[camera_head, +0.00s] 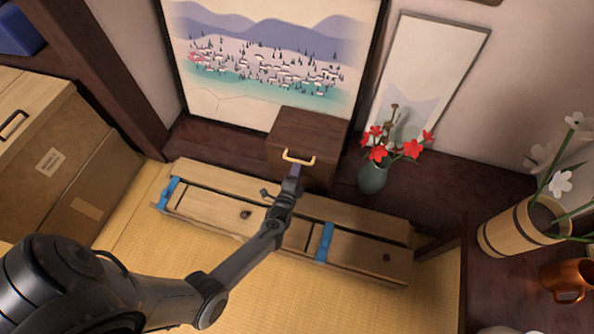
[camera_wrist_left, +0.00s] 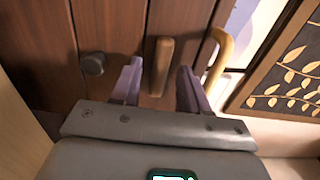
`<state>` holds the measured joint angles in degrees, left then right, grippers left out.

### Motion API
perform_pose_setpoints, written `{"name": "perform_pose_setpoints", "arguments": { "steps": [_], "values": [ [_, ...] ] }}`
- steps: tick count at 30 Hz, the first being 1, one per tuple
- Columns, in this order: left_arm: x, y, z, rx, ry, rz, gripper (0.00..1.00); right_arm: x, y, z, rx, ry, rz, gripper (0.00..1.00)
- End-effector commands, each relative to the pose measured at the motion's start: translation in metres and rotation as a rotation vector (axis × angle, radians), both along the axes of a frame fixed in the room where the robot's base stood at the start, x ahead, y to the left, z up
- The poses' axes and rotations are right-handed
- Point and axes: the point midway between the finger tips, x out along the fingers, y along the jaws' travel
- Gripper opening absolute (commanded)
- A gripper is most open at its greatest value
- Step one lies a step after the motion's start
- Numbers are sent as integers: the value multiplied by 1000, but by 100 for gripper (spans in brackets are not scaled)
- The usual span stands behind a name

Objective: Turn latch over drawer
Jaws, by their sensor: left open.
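The small dark wooden cabinet (camera_head: 312,128) stands on the dark ledge below the landscape painting. Its pale curved handle (camera_head: 298,158) shows just beyond my left gripper (camera_head: 295,170); it also shows in the left wrist view (camera_wrist_left: 220,55), right of the fingers. In the left wrist view a brown wooden latch bar (camera_wrist_left: 161,62) lies upright in the picture against the dark wood front. My left gripper is open, with one finger on each side of the bar; contact cannot be told. A dark round knob (camera_wrist_left: 93,63) is left of the fingers. My right gripper is out of view.
A green vase with red flowers (camera_head: 373,177) stands right of the cabinet. A long wooden case with blue straps (camera_head: 215,205) lies beneath my forearm on the tatami. A wooden bucket (camera_head: 510,233) and copper mug (camera_head: 566,279) stand at the right.

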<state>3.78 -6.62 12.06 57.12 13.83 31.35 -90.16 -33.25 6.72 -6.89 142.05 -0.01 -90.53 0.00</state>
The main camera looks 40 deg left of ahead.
Motion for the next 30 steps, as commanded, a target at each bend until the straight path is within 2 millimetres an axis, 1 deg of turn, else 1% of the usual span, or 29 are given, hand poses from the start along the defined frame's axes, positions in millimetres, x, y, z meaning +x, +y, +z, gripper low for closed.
{"name": "perform_pose_setpoints", "arguments": {
  "steps": [8,9,14,15,18,25,30],
  "values": [
    [2,1,0,0,0,0,45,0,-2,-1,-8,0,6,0],
    [2,1,0,0,0,0,43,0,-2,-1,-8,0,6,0],
    [1,1,0,0,0,-1,19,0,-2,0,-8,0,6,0],
    [1,0,0,0,1,0,12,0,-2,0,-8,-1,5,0],
    [1,0,0,0,0,0,0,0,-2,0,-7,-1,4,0],
    [1,1,0,-7,-3,0,0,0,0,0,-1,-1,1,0],
    [1,1,1,-46,-20,0,0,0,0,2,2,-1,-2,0]
  ]
}}
